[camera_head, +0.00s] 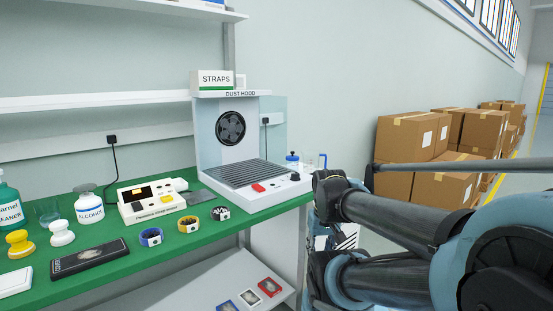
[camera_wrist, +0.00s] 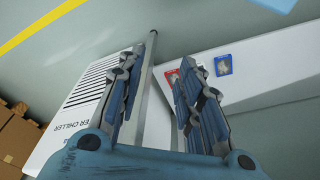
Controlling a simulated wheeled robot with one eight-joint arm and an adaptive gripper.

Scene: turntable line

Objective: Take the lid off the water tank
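No thing marked as the water tank can be read. A small container with a blue cap (camera_head: 292,160) stands at the right end of the green bench, beside the dust hood. A clear vessel with blue edges (camera_head: 322,161) shows just right of it, partly hidden by my arm. I cannot tell whether either is the tank or its lid. A white chiller box (camera_wrist: 92,100), with "ER CHILLER" readable, stands below my gripper in the wrist view. My gripper (camera_wrist: 169,56) is open, its fingers apart with nothing between them, pointing over the floor beside the bench.
The dust hood (camera_head: 226,150) stands on the green bench (camera_head: 190,240), with watches, bottles and a tester left of it. A lower white shelf (camera_head: 215,290) holds several small packs. Cardboard boxes (camera_head: 405,140) are stacked at the right. Floor at the far right is clear.

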